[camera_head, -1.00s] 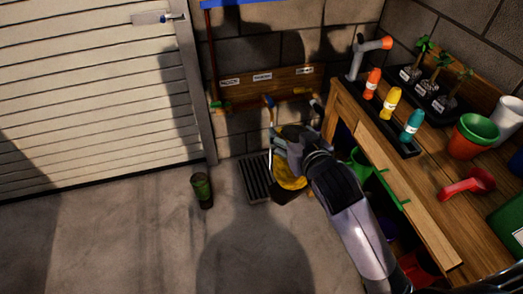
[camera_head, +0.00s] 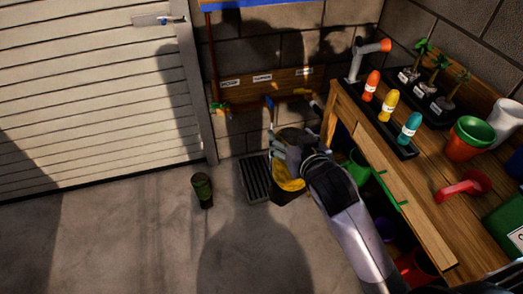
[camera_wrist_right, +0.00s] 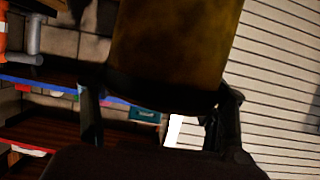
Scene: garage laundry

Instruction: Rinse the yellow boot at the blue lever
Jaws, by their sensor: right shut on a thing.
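The yellow boot (camera_head: 289,184) is in my right gripper (camera_head: 283,152), above or beside the floor grate. Its sole end is dark and its shaft is partly hidden by my gripper. In the right wrist view the muddy yellow-brown boot (camera_wrist_right: 178,45) sits between the two fingers (camera_wrist_right: 160,115), which are shut on it. The blue lever (camera_head: 269,101) is on the wall pipe behind, just above and left of my gripper. I cannot tell whether water is running. My left gripper is not in view.
The drain grate (camera_head: 256,178) lies by the wall. A dark green muddy boot-like thing (camera_head: 203,190) stands on the floor to its left. The wooden bench (camera_head: 425,222) on the right carries bottles (camera_head: 390,103), plants and pots. Floor at the front left is clear.

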